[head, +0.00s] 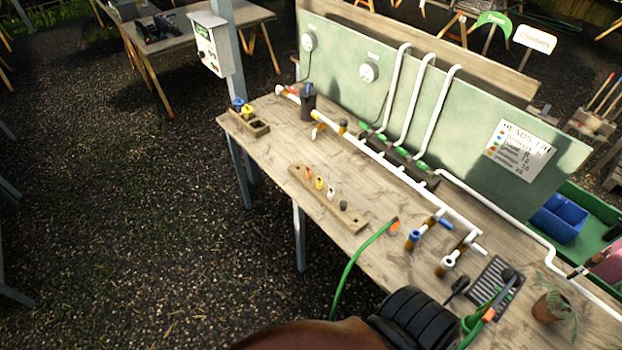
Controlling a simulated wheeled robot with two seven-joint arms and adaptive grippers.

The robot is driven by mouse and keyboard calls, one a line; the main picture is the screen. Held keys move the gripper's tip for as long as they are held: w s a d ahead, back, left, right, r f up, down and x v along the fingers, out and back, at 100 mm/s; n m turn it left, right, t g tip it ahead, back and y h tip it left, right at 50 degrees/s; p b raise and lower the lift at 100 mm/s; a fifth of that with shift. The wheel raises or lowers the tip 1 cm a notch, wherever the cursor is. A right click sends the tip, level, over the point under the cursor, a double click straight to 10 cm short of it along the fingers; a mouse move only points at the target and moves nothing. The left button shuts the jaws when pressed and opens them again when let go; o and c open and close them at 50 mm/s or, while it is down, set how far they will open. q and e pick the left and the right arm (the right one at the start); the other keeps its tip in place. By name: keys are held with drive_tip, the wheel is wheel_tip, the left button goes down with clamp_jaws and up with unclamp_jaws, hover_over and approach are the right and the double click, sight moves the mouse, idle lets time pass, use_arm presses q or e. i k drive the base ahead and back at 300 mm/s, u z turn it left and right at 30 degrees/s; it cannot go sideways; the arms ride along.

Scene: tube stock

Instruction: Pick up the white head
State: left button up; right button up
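A small white head (331,194) sits in a wooden rack (352,222) near the front edge of the workbench. In the same row are an orange head (308,174), a yellow head (319,183) and a dark head (343,205). The white head looks upright and nothing touches it from above. Another white fitting (449,261) with a brown lower part is on the pipework to the right.
A green hose (348,268) hangs over the bench's front edge, right of the rack. White pipes (395,170) run along the bench (283,149) behind it. A small wooden box (259,129) holds blue and yellow parts at the left end. Bare wood surrounds most of the rack.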

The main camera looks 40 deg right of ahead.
sight(332, 194)
drive_tip(key=z, duration=1.05)
drive_tip(key=i, duration=0.15)
drive_tip(key=z, duration=1.55)
